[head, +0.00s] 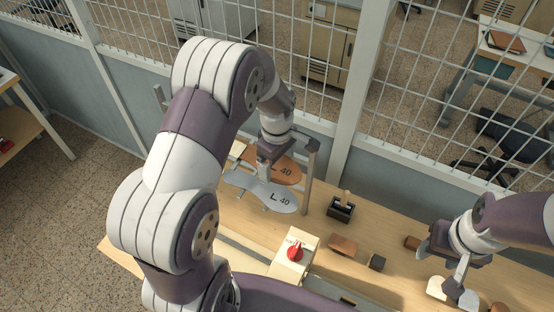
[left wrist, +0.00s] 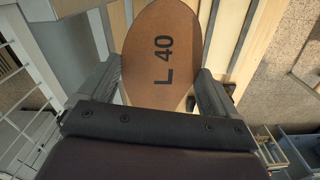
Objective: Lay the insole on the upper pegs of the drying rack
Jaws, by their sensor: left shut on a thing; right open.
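A brown insole (head: 287,171) marked "L 40" is held by my left gripper (head: 266,170) beside the drying rack (head: 309,180) in the head view. In the left wrist view the insole (left wrist: 165,30) lies between the two fingers of this gripper (left wrist: 158,85). A grey insole (head: 265,193), also marked "L 40", shows just in front of and below the brown one. The rack's pegs are mostly hidden by the insoles and my left arm, so I cannot tell whether the brown insole touches them. My right gripper (head: 459,279) is open at the right side of the table.
On the wooden table (head: 232,217) stand a cream block with a red knob (head: 295,252), a dark open box (head: 341,209), a brown block (head: 343,245) and a small dark block (head: 376,262). Pale pieces (head: 437,288) lie by my right gripper. A mesh fence (head: 440,100) runs behind.

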